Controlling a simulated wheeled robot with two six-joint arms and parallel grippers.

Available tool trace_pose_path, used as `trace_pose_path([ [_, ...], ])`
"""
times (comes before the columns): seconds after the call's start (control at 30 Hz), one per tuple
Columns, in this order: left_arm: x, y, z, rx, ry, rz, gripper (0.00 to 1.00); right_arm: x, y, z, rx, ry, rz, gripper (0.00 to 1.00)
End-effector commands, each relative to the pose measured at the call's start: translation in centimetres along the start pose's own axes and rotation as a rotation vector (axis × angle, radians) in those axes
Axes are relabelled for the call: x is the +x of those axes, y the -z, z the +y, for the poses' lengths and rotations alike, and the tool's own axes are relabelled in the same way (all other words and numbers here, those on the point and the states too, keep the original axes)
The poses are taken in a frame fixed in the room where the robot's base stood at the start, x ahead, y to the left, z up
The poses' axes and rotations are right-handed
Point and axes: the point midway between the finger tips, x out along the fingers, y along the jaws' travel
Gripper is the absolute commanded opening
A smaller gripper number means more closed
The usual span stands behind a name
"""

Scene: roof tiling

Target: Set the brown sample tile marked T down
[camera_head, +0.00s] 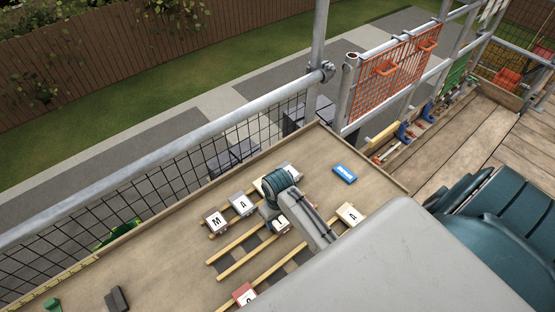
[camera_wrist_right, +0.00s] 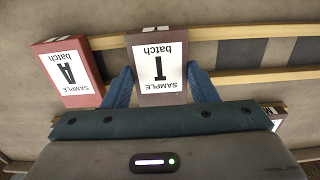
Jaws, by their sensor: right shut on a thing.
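In the right wrist view, the brown sample tile marked T (camera_wrist_right: 158,91) sits between the fingers of my right gripper (camera_wrist_right: 160,78), which is shut on it. Its white label reads upside down. The tile is over the wooden battens; I cannot tell whether it touches them. In the head view, my right gripper (camera_head: 275,208) is among the lettered tiles and partly covers some of them, so I cannot single out the T tile there. My left gripper is not in view.
A reddish tile marked A (camera_wrist_right: 72,88) lies close beside T. In the head view, tiles marked M (camera_head: 216,222) and A (camera_head: 242,204) lie on battens (camera_head: 238,243). A blue object (camera_head: 344,173) lies near the far edge. Another A tile (camera_head: 351,214) lies to the right.

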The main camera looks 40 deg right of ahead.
Motion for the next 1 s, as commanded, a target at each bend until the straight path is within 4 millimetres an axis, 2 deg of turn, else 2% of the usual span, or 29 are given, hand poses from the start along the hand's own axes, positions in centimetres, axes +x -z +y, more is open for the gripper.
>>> trace_pose_path([
  [0.23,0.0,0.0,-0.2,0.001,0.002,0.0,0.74,0.8,0.0,0.0,0.0,0.0,-0.001,0.25],
  [0.27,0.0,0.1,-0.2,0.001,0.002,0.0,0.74,0.8,0.0,0.0,0.0,0.0,-0.001,0.56],
  [0.37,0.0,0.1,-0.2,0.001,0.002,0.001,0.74,0.8,0.0,0.0,0.0,0.0,-0.001,0.74],
  [0.73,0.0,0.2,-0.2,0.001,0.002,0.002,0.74,0.2,0.0,0.0,0.0,0.0,0.002,0.74],
  [0.87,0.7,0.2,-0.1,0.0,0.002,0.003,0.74,-1.3,0.1,0.0,0.0,-0.001,0.004,0.74],
  [1.0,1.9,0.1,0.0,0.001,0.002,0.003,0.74,-4.3,0.2,0.0,0.0,-0.001,0.007,0.74],
])
